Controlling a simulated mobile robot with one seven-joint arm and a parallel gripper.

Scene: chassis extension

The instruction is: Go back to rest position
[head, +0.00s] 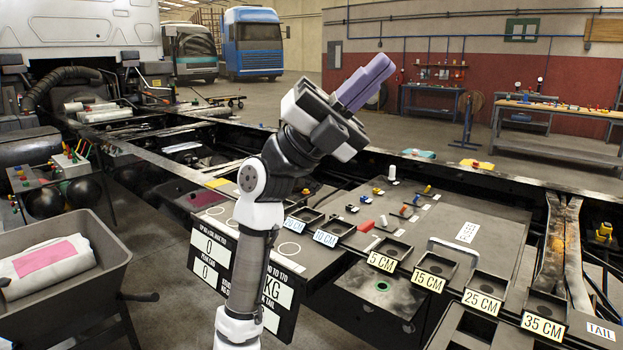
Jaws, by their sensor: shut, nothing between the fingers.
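My gripper (364,82) is raised above the truck chassis in the middle of the head view. Its purple fingers lie together and point up and to the right. They are shut with nothing between them. My arm stands upright from the bottom of the picture, bent at its upper joint, and the gripper is clear of the work surface below.
A dark work panel (480,222) with small trays and length labels lies on the chassis to the right. A grey bin (60,300) with a cloth stands at lower left. Workbenches (560,140) and trucks (252,45) are far behind. The air around the gripper is free.

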